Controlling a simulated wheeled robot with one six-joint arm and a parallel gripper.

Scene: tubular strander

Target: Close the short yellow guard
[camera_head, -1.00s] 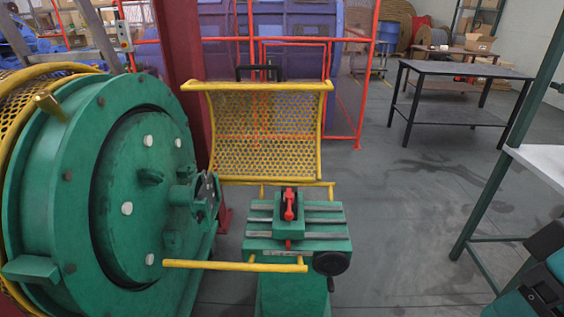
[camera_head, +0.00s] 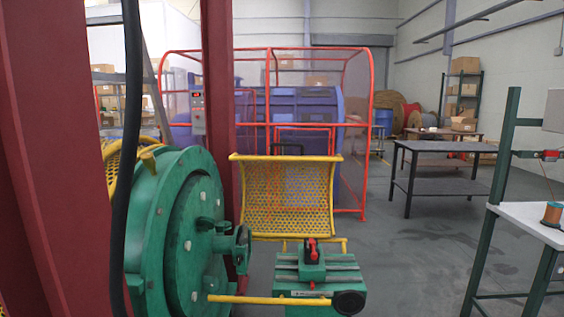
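The short yellow guard (camera_head: 290,200) is a curved perforated yellow panel with a yellow frame. It stands raised behind the green slotted stand (camera_head: 318,279), its top bar highest and a dark handle above it. A yellow bar (camera_head: 255,299) runs low in front of the stand. The green drum (camera_head: 178,235) of the strander is left of the guard. My gripper is not in the head camera view, so its state and distance from the guard are hidden.
A dark red post (camera_head: 60,150) and a black cable (camera_head: 130,150) stand close on the left. A red-framed cage (camera_head: 366,130) is behind the guard. A dark table (camera_head: 440,155) is further right, and a white-topped bench (camera_head: 530,217) is at the right. Grey floor (camera_head: 410,260) between is clear.

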